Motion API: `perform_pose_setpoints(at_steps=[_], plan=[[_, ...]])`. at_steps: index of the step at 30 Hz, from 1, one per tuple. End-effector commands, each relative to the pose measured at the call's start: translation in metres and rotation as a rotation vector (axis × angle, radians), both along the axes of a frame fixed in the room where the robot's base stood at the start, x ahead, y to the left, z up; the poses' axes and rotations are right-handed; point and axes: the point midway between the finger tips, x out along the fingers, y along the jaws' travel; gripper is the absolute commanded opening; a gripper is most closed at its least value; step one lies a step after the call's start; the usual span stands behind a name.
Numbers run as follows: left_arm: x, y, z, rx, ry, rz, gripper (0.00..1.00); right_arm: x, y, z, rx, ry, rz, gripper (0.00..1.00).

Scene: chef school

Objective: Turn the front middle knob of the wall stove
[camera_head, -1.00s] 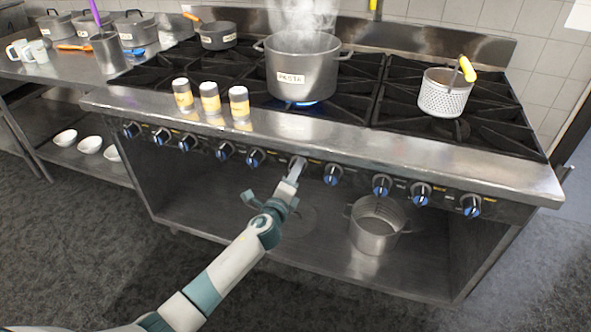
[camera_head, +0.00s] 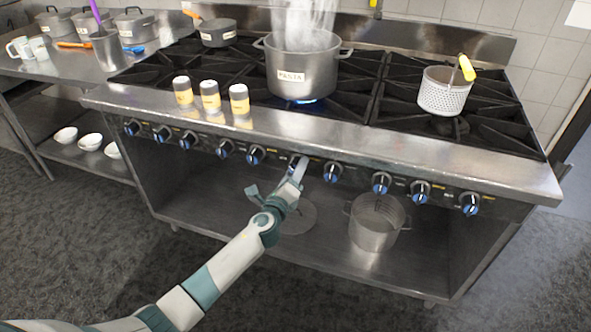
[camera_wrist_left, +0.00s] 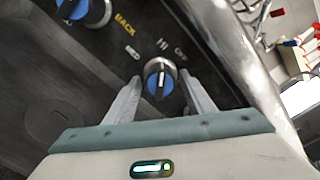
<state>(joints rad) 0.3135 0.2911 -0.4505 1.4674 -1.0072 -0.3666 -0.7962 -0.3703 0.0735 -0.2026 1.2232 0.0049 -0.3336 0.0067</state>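The wall stove (camera_head: 390,150) has a row of dark knobs with blue faces along its front panel. One knob near the middle (camera_head: 297,161) is partly hidden by my left gripper (camera_head: 299,168). In the left wrist view, this knob (camera_wrist_left: 160,82) stands between the two fingers of my left gripper (camera_wrist_left: 160,80), near their tips. A narrow gap seems to show on each side, so the fingers look open around it. The white mark on its face runs roughly along the fingers. My right gripper is not in view.
A steaming pasta pot (camera_head: 300,68) stands over a blue flame. Three shakers (camera_head: 210,97) stand on the front ledge above the knobs. A neighbouring knob (camera_head: 332,172) is close on the right. A pot (camera_head: 376,225) sits on the lower shelf.

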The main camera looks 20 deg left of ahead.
Motion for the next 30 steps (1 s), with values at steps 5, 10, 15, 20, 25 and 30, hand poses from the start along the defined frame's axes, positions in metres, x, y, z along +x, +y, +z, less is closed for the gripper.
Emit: perform_pose_setpoints(at_steps=[5, 10, 15, 20, 25, 30], plan=[[0.0, 0.0, 0.001, -0.001, -0.001, 0.001, 0.55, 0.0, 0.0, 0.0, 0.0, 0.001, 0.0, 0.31], [0.0, 0.001, 0.001, -0.001, -0.002, 0.001, 0.55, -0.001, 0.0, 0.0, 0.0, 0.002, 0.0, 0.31], [-0.007, 0.001, 0.0, -0.001, -0.001, 0.002, 0.55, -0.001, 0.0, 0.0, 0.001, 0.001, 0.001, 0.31], [-0.024, 0.001, 0.001, -0.001, -0.001, -0.001, 0.55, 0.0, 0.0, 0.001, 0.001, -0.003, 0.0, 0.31], [-0.053, 0.002, -0.001, -0.001, 0.0, 0.0, 0.55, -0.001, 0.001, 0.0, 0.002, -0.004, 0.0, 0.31], [-0.088, 0.003, 0.0, -0.001, 0.0, 0.0, 0.55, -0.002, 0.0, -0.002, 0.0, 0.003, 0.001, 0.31]])
